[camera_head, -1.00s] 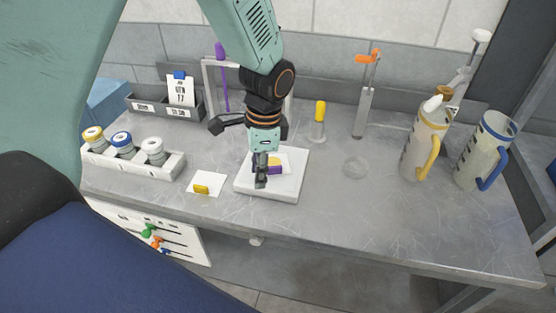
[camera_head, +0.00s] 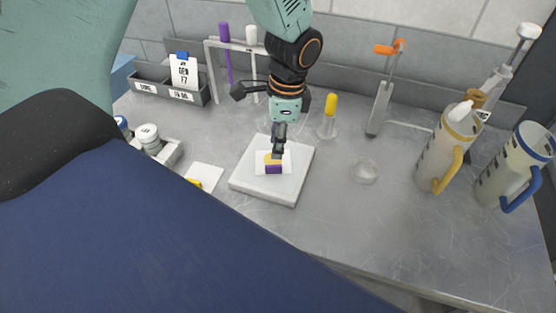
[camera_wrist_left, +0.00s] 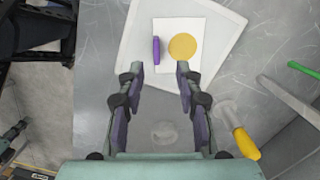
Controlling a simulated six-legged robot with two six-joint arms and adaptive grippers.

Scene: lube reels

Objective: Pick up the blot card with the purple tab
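The blot card (camera_head: 262,170) is white with a round yellow blot and a purple tab (camera_head: 273,169) on its near edge. It lies flat on a pale square plate (camera_head: 264,192). My left gripper (camera_head: 279,152) points down over the far part of the card. In the left wrist view the gripper (camera_wrist_left: 159,74) is open and empty, its fingertips apart below the tab and blot in the picture.
A second card with a yellow tab (camera_head: 205,175) lies left of the plate. A yellow-topped holder (camera_head: 330,118) and a glass dish (camera_head: 364,171) stand to the right, with two jugs (camera_head: 447,152) (camera_head: 513,170) farther right. A rack (camera_head: 212,75) stands behind.

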